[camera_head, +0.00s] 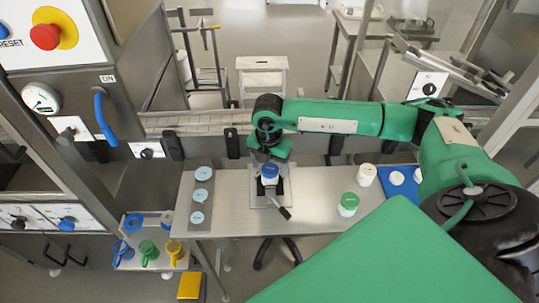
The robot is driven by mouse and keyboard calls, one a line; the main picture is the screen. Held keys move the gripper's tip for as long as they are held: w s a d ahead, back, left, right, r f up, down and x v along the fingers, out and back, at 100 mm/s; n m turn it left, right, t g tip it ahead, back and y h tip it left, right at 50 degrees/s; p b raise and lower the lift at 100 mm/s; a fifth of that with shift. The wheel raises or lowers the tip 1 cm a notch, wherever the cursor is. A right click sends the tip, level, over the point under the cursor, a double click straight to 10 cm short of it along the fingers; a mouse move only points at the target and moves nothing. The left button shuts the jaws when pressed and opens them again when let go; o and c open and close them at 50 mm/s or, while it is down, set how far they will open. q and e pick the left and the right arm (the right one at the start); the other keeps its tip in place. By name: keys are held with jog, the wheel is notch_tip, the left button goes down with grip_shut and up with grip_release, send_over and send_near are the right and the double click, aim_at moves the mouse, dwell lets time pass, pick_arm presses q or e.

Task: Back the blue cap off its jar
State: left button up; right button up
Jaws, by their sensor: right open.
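A jar with a blue cap (270,170) stands upright in a clamp-like fixture (257,199) with a dark lever, near the middle of the table. Only a little of the jar's pale side shows below the cap. My right gripper (270,160) points down directly over the blue cap, with its jaws open. The green arm comes in from the right, and I cannot tell from this angle whether the fingers touch the cap. My left gripper is out of the picture.
A green-capped jar (348,204) and a white jar (367,174) stand right of the fixture. A blue mat (401,199) bears white pieces. A grey strip (196,218) with three pale-blue discs lies left. The table (232,218) is clear between strip and fixture.

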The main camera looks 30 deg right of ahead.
jog(key=shift+s+f, duration=0.1)
jog(key=c, duration=0.9)
jog(key=shift+o, duration=1.4)
jog(key=c, duration=0.4)
jog(key=shift+f+n+b, duration=0.1)
jog(key=shift+n+b, duration=0.55)
jog(key=shift+n, duration=0.15)
jog(key=n+b, duration=0.2)
jog(key=n, duration=0.1)
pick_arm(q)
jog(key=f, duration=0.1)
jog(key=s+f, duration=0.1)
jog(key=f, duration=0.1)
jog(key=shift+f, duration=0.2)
pick_arm(e)
jog(key=shift+n, duration=0.6)
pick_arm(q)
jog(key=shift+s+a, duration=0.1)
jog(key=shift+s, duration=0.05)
